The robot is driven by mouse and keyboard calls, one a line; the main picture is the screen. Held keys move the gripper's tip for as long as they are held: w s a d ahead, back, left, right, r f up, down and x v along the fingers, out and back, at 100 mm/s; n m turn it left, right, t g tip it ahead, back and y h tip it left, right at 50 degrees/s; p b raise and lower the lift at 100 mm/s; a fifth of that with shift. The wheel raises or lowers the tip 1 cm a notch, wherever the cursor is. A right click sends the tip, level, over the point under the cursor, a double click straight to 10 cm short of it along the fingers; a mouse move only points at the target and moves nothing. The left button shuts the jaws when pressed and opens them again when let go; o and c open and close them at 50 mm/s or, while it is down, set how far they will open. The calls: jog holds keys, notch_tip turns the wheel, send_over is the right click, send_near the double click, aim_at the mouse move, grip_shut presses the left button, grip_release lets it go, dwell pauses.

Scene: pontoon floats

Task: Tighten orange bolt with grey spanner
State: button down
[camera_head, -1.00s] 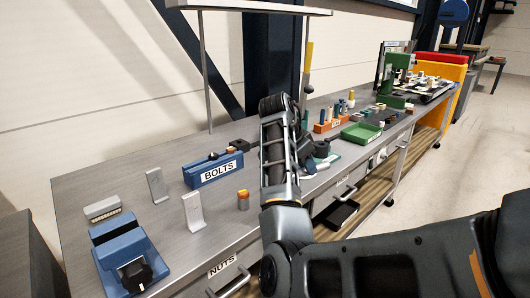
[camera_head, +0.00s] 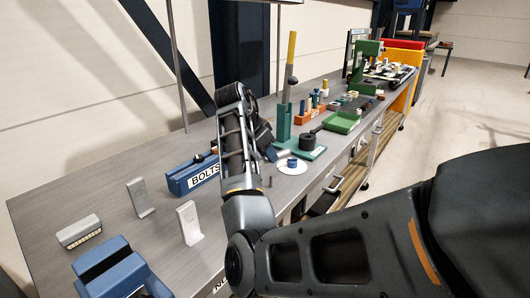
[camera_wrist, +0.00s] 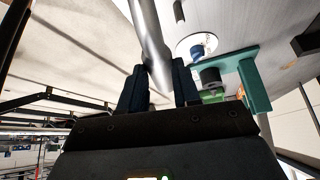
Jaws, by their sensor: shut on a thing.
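My gripper (camera_wrist: 158,78) shows in the wrist view with its two dark fingers around a smooth grey metal bar, which looks like the grey spanner (camera_wrist: 148,32). The bar runs up out of the picture, so its end is not visible. In the head view my arm hides most of the gripper and the spanner cannot be made out. No orange bolt can be made out in either current view; my arm covers part of the bench. A small dark upright pin (camera_head: 270,182) stands on the bench just right of my arm.
A blue BOLTS holder (camera_head: 190,178), two grey brackets (camera_head: 188,222) and a blue vice-like block (camera_head: 115,275) stand at left.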

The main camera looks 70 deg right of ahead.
jog(key=shift+f+b, duration=1.3)
jog(key=shift+f, duration=1.05)
jog(key=shift+f+b, duration=0.3)
jog(key=shift+f, duration=1.1)
dwell(0.8)
jog(key=shift+s+a, duration=0.15)
jog(key=shift+s, duration=0.05)
jog(key=shift+s+a+m, duration=0.15)
jog(key=shift+s+m, duration=0.05)
jog(key=shift+m, duration=0.3)
jog(key=shift+s+a+g, duration=0.1)
jog(key=shift+s+g, duration=0.05)
jog(key=shift+g, duration=0.15)
jog(key=shift+s+a+m, duration=0.15)
jog(key=shift+s+m, duration=0.05)
jog(key=shift+m, duration=0.3)
jog(key=shift+y, duration=0.3)
jog(key=shift+s+a, duration=0.1)
